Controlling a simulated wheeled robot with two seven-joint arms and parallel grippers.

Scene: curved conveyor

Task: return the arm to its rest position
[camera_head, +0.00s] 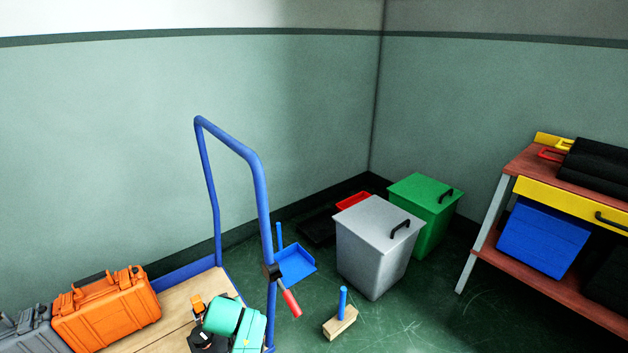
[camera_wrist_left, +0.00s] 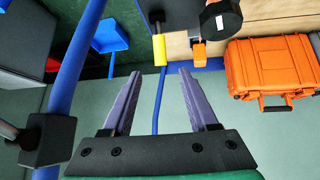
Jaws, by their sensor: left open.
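In the left wrist view my left gripper (camera_wrist_left: 160,75) has its two purple-grey fingers spread apart, with nothing between them. Beyond the fingertips I see the wall and the edge of the trolley. In the head view I cannot make out the fingers of my left gripper. My right gripper is in neither view.
The trolley's blue handle (camera_head: 205,170) rises close by, with a black clamp (camera_wrist_left: 45,140) near my left wrist.

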